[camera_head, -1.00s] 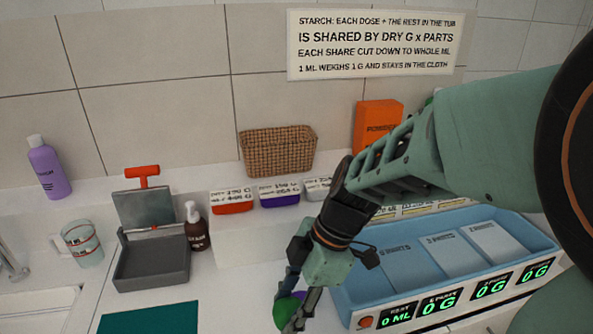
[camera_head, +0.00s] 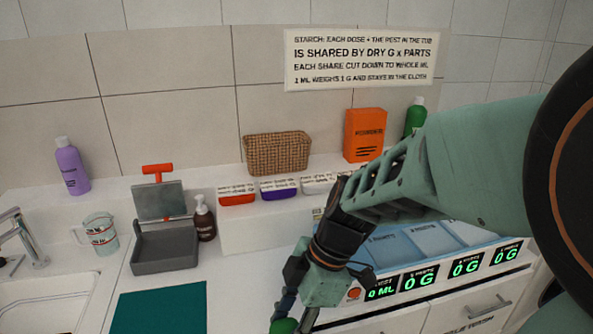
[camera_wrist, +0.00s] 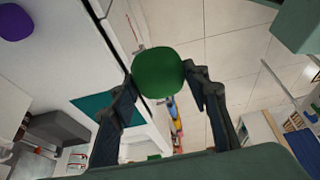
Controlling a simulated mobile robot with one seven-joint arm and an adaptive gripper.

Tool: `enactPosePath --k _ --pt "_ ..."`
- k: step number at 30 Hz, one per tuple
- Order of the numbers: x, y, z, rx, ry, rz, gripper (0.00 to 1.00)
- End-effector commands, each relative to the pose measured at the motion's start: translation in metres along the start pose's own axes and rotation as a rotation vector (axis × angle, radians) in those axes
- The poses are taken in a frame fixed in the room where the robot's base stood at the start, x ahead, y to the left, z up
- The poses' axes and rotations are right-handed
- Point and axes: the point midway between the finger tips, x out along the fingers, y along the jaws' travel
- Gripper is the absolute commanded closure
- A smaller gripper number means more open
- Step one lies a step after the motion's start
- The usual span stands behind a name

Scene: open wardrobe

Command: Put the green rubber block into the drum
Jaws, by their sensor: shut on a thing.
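The green rubber block (camera_wrist: 158,74) is a rounded dark green piece held between the fingers of my gripper (camera_wrist: 160,88) in the wrist view. In the head view my gripper (camera_head: 295,322) hangs at the bottom, in front of the counter edge, with part of the green block showing at its fingertips. The block is clear of the counter. I cannot make out a drum in either view.
A blue tray (camera_head: 395,250) with compartments and green displays is right of my gripper. A teal mat (camera_head: 160,308), a grey bin (camera_head: 164,248), a jug (camera_head: 101,235) and a sink (camera_head: 45,300) are left. A wicker basket (camera_head: 277,153) stands behind.

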Motion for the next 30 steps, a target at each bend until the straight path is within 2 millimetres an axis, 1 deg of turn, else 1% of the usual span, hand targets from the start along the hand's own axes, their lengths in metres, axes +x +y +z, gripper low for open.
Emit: enactPosePath --k 2,8,11,14,21,24,30 --pt "0.000 0.000 0.000 0.000 0.000 0.001 0.89" --pt "-0.002 0.015 0.018 0.213 0.000 0.086 0.89" --pt "-0.003 0.025 0.031 0.351 0.000 0.142 0.89" --pt "-0.005 0.036 0.048 0.522 -0.001 0.213 0.89" --pt "-0.016 0.063 0.104 1.046 -0.002 0.431 0.89" --pt "-0.022 0.070 0.123 1.215 -0.002 0.503 0.89" --pt "-0.032 0.079 0.149 1.446 -0.002 0.602 0.89"
